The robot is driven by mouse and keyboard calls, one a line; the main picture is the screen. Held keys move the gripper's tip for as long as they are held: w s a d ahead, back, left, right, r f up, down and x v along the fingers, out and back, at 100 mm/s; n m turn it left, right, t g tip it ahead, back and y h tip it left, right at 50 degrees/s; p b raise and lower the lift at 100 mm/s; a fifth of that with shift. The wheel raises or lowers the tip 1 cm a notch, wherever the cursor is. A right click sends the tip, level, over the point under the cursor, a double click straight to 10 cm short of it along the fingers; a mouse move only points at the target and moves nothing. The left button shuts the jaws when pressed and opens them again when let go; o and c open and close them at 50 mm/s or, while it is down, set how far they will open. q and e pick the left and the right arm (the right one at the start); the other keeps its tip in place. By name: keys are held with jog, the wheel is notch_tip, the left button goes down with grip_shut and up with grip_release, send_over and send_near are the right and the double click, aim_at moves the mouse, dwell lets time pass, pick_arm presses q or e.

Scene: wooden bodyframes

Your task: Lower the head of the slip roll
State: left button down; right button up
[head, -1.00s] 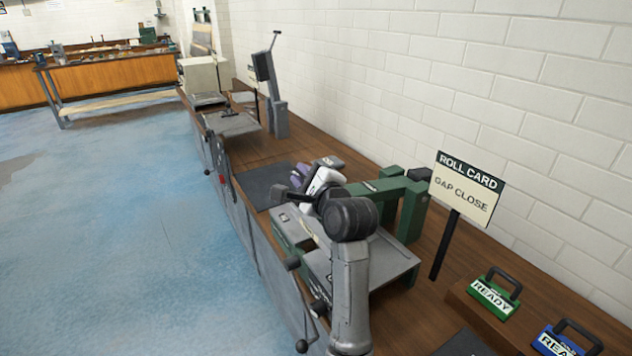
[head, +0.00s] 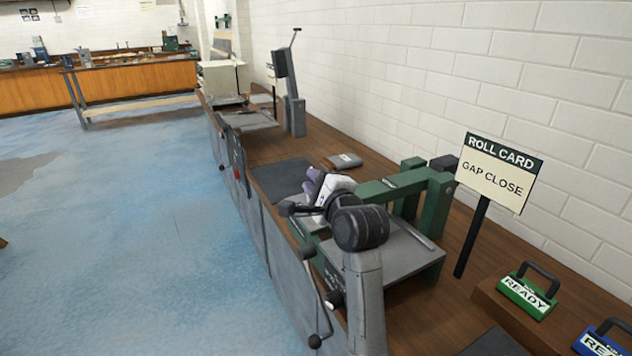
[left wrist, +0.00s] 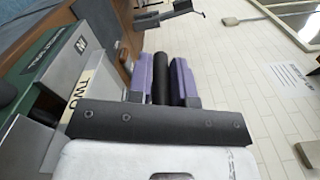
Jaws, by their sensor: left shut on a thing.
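The slip roll, with a green frame (head: 435,208) and a grey plate (head: 395,255), stands on the wooden bench. My left gripper (head: 318,184), white with purple fingers, is at the machine's far-left side. In the left wrist view, the purple fingers (left wrist: 162,82) are shut on a black cylindrical grip (left wrist: 162,70). A black-ended lever (head: 288,208) shows left of my left wrist in the head view. My forearm and wrist hide part of the rolls and head. A crank handle (head: 313,300) hangs at the front. My right gripper is not in view.
A sign reading ROLL CARD, GAP CLOSE (head: 498,172) stands right of the machine. Green (head: 528,292) and blue (head: 605,342) READY blocks sit near it. A dark mat (head: 280,180) lies beyond the gripper. Blue floor at left is clear.

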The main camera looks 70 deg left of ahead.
pick_arm(q)
jog(key=shift+w+a+f, duration=0.1)
jog(key=shift+f, duration=0.6)
jog(key=c, duration=1.3)
grip_release()
jog(key=shift+o, duration=1)
jog(key=shift+r, duration=0.1)
jog(key=shift+r, duration=0.1)
jog(key=d+b, duration=0.6)
jog(key=d, duration=0.8)
jog(key=shift+w, duration=0.4)
